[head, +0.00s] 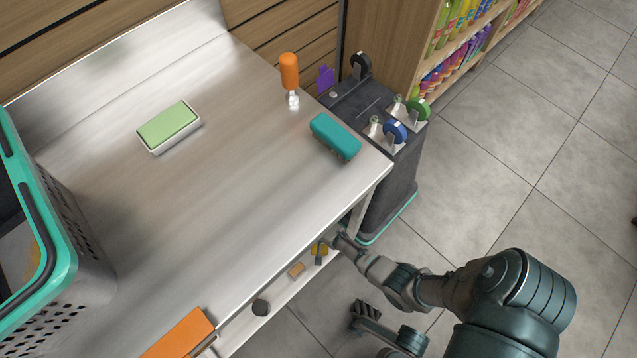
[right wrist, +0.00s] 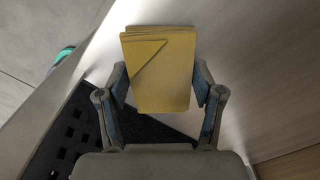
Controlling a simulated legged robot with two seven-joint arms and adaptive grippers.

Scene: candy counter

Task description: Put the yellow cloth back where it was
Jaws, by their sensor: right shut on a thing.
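The yellow cloth (right wrist: 163,75) is a folded, flat yellow rectangle in the right wrist view. My right gripper (right wrist: 160,88) is shut on it, with a finger at each side edge. In the head view my right arm comes in from the lower right, and the right gripper (head: 335,242) is at the counter's right edge, over the lower shelf. A small yellow patch with a grey part shows beside it; I cannot tell whether this is the cloth.
The lower shelf (head: 240,327) holds a tan block (head: 297,269) and a dark round item (head: 261,307). On the steel counter (head: 200,215) are a green-topped sponge (head: 168,127), a teal brush (head: 335,137), an orange-handled tool (head: 290,75) and a teal-rimmed basket (head: 60,235). A dark cart (head: 390,190) stands right.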

